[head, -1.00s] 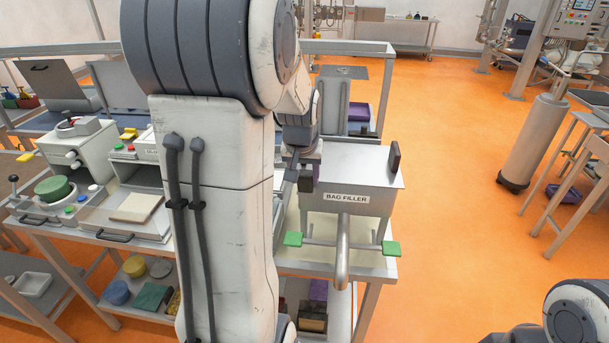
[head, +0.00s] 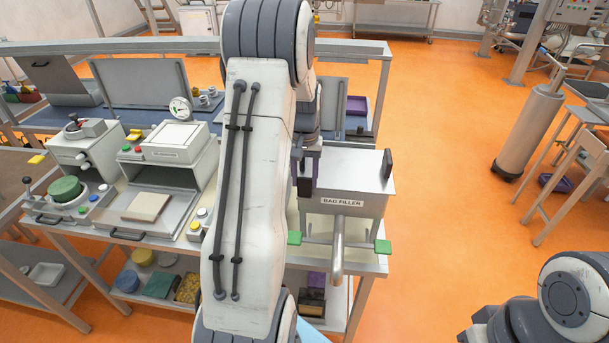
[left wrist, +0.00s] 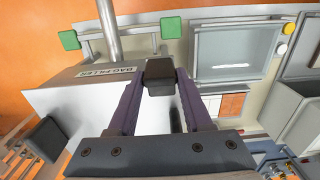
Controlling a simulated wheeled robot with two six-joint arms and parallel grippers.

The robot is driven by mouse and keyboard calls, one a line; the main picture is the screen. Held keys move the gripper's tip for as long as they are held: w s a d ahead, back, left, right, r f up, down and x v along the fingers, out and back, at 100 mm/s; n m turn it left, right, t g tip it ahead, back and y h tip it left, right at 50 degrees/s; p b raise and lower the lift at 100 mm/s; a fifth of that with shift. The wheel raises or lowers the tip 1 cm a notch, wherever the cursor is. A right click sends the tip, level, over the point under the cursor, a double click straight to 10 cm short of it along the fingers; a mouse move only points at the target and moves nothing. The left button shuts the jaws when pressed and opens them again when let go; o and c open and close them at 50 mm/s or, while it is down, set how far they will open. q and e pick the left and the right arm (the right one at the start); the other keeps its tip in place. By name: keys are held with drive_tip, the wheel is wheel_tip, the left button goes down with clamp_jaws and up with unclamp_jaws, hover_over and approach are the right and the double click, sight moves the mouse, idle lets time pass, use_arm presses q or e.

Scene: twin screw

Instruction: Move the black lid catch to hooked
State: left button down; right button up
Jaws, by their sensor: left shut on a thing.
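The bag filler (head: 340,203) is a grey metal box with a lid (head: 350,165), labelled on its front. A black catch block (head: 305,187) is at its left side, partly hidden by my gripper. My left gripper (head: 311,172) is shut on this block. In the left wrist view the black block (left wrist: 160,72) sits between the tips of the two purple fingers (left wrist: 160,88). A second black block (head: 387,163) stands upright at the filler's right edge, apart from the gripper; it also shows in the left wrist view (left wrist: 42,138). I cannot tell whether the held catch is hooked.
A spout (head: 338,250) and two green pads (head: 294,238) (head: 383,246) are at the filler's front. Left of my arm, the bench carries a sealing machine (head: 172,142), a tray and a green-topped device (head: 65,190).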

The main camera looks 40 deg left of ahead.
use_arm(q)
drive_tip(key=shift+c, duration=1.6)
unclamp_jaws()
drive_tip(key=shift+r, duration=0.1)
drive_tip(key=shift+w+a+r, duration=0.1)
drive_tip(key=shift+r, duration=0.15)
wheel_tip(320, 180, up, 10)
drive_tip(key=b, duration=0.3)
drive_tip(key=shift+f, duration=0.1)
